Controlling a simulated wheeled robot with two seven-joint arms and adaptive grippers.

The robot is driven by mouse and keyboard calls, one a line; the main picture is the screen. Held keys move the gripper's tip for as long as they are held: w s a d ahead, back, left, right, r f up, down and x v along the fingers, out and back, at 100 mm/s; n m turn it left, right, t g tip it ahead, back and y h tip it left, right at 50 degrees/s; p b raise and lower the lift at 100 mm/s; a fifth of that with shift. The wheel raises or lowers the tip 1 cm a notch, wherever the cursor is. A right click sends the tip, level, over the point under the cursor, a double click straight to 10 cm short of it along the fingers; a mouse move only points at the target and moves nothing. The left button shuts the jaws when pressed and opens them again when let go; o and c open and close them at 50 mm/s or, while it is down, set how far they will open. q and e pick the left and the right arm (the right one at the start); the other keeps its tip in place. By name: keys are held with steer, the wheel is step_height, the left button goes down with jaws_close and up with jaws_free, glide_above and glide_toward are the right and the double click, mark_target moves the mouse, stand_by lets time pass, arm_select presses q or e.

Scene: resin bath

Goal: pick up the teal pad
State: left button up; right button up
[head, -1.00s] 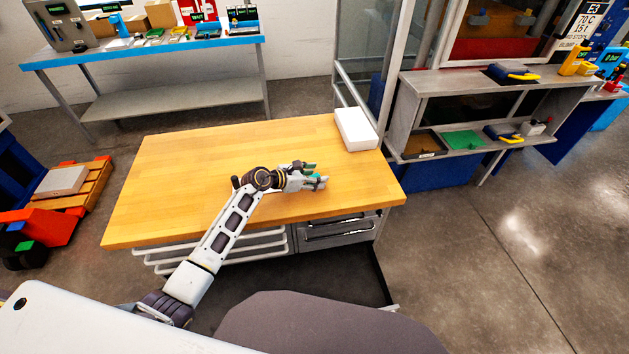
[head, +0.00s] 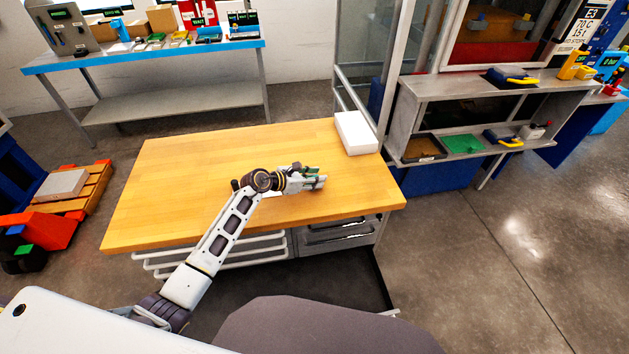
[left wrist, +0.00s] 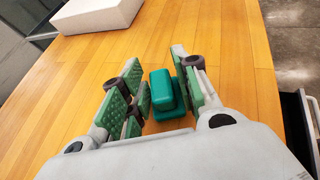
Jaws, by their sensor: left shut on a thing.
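The teal pad (left wrist: 163,96) is a small blocky piece with a raised upper part. It shows in the left wrist view between the green-padded fingers of my left gripper. My left gripper (head: 316,178) is low over the wooden worktop (head: 200,165), right of its middle, and is shut on the pad. In the head view the fingers mostly hide the pad. I cannot tell whether the pad still touches the worktop. My right gripper is not in view.
A white block (head: 357,132) lies at the worktop's back right corner, beyond the gripper. The rest of the worktop is clear. A grey shelf unit (head: 470,100) with trays stands at the right. A blue-edged bench (head: 145,55) stands at the back left.

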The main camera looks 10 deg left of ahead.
arm_select(q)
step_height(320, 180, up, 9)
steer(key=shift+r, duration=0.1)
stand_by(0.4)
stand_by(0.3)
